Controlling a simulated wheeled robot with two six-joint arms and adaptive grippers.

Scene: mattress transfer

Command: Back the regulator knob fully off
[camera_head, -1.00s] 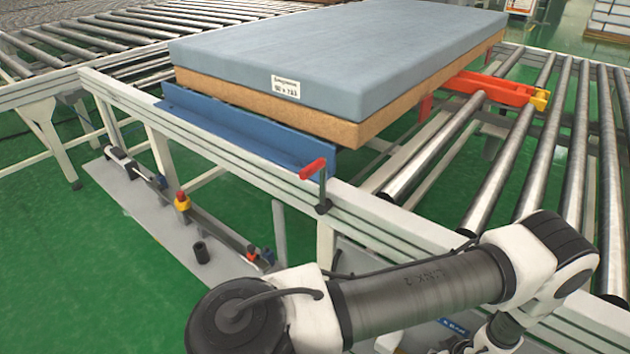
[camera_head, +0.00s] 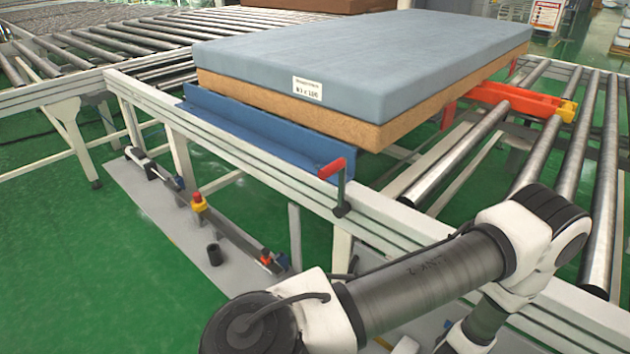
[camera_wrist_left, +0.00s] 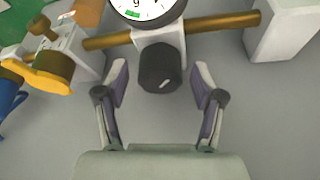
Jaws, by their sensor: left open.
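The regulator knob is a dark round knob (camera_wrist_left: 159,67) with a white mark on its face, in the left wrist view. It sits on a pale block below a round gauge (camera_wrist_left: 148,8), which is cut off by the top edge. My left gripper (camera_wrist_left: 159,88) is open, with one finger on each side of the knob and a visible gap to both. I cannot tell how deep the fingers reach beside it. In the head view my arm crosses the lower right, but neither gripper shows.
A brass pipe (camera_wrist_left: 218,27) runs through the block, with a yellow handle (camera_wrist_left: 40,76) at left and a white block (camera_wrist_left: 280,28) at right. A blue-grey mattress (camera_head: 370,55) rests by the conveyor rollers. A red-handled clamp (camera_head: 334,168) stands on the frame.

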